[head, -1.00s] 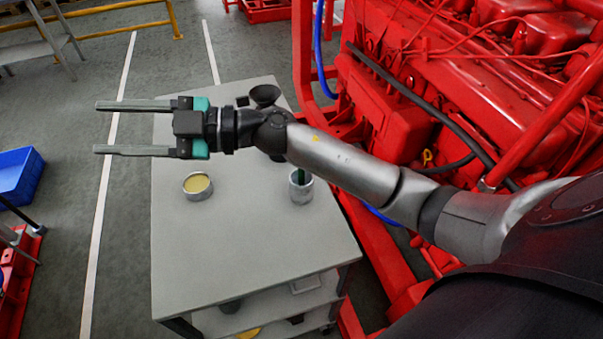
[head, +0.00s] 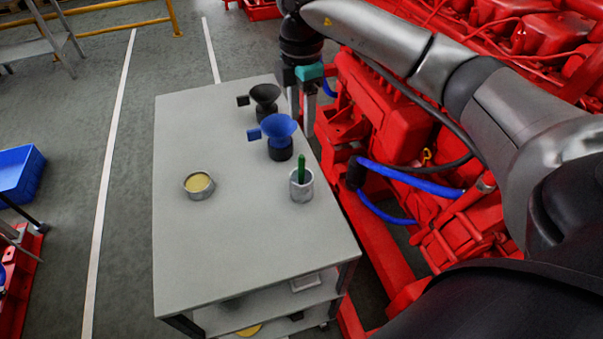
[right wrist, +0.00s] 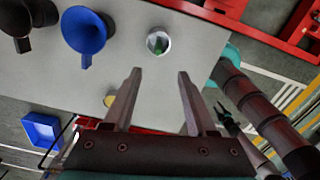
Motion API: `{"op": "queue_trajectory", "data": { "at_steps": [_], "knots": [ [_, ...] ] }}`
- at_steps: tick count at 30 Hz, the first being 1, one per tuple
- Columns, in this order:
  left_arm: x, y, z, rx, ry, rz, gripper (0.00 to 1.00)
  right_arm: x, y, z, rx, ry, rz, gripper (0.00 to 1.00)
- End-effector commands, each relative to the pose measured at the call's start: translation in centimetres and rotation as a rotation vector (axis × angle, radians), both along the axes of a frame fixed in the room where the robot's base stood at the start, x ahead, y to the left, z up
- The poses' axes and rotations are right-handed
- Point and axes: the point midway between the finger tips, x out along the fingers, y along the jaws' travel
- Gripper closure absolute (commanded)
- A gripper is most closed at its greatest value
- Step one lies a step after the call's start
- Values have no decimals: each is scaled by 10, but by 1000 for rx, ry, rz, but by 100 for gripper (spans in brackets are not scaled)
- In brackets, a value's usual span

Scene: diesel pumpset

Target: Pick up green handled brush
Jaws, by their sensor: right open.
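The green handled brush (head: 301,168) stands upright in a small metal cup (head: 302,187) near the right edge of the grey table, its green handle pointing up. In the right wrist view, the brush (right wrist: 158,46) shows inside the round cup (right wrist: 158,34), just beyond the fingertips. My right gripper (head: 300,118) points down beside the table's far right edge, behind the cup in the head view. Its fingers are apart with nothing between them, as the right wrist view also shows (right wrist: 159,75). My left gripper is not in the head view.
A blue funnel (head: 278,126) and a black funnel (head: 264,93) stand near the right gripper on the table (head: 225,255). A tin with yellow contents (head: 198,185) sits at left. The red engine (head: 395,110) closely borders the table's right side. The table's front is clear.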

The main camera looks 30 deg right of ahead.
Motion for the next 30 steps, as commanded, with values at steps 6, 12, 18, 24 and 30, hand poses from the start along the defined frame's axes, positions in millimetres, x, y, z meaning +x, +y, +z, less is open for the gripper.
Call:
{"op": "queue_trajectory", "data": {
  "at_steps": [6,12,18,24,30],
  "knots": [
    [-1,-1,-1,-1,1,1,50,-1,0,-50,2,6,2,43],
    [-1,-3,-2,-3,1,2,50,0,1,-79,4,3,4,43],
    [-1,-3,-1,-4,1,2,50,0,0,-92,5,3,4,43],
    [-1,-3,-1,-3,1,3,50,3,-2,-122,5,3,5,43],
    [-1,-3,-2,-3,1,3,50,3,-3,-137,4,2,6,43]
  ]
}}
